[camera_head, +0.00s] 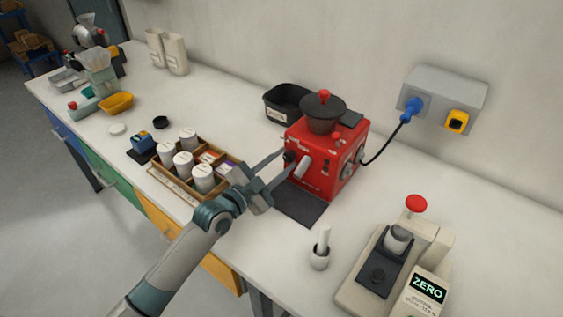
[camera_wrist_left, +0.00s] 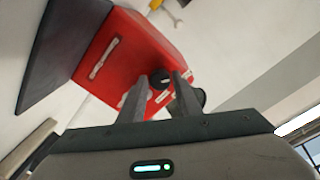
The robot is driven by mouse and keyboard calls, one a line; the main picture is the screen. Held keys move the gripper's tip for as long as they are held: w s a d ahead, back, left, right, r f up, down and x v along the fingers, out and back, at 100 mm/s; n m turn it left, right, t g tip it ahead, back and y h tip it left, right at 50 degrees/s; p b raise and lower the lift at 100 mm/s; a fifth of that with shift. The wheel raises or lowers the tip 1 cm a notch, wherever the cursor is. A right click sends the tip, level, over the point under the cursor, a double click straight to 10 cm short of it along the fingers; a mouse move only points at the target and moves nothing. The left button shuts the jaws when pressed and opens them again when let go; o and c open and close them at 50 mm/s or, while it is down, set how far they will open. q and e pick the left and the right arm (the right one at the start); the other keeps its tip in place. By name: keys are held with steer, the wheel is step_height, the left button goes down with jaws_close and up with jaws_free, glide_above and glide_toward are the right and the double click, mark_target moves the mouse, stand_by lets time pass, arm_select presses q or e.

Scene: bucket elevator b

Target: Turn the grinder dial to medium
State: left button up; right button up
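The red grinder (camera_head: 330,160) stands on the worktop with a dark hopper (camera_head: 323,112) on top. A black round knob (camera_head: 290,156), which looks like its dial, sits on the face towards my left gripper. The left gripper (camera_head: 284,164) reaches in from the left, fingers spread, close to this face. In the left wrist view the knob (camera_wrist_left: 160,78) shows between the two fingertips (camera_wrist_left: 160,80), with the red grinder body (camera_wrist_left: 130,50) behind. I cannot tell whether the fingers touch it. Its setting is too small to read. The right gripper is not in view.
A wooden tray (camera_head: 180,186) of white jars lies left of the grinder. A dark mat (camera_head: 301,204) lies before it, a black bin (camera_head: 282,104) behind. A cable runs to the wall socket.

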arm_select(q)
steer(key=c, duration=0.5)
steer(key=shift+c, duration=0.2)
steer(key=shift+n, duration=0.3)
steer(key=n, duration=0.5)
steer(key=n+p, duration=0.1)
steer(key=n, duration=0.5)
steer(key=shift+d+f+t, duration=0.1)
steer(key=shift+t, duration=0.2)
steer(key=shift+n, duration=0.3)
steer(key=o, duration=0.8)
steer(key=shift+s, duration=0.15)
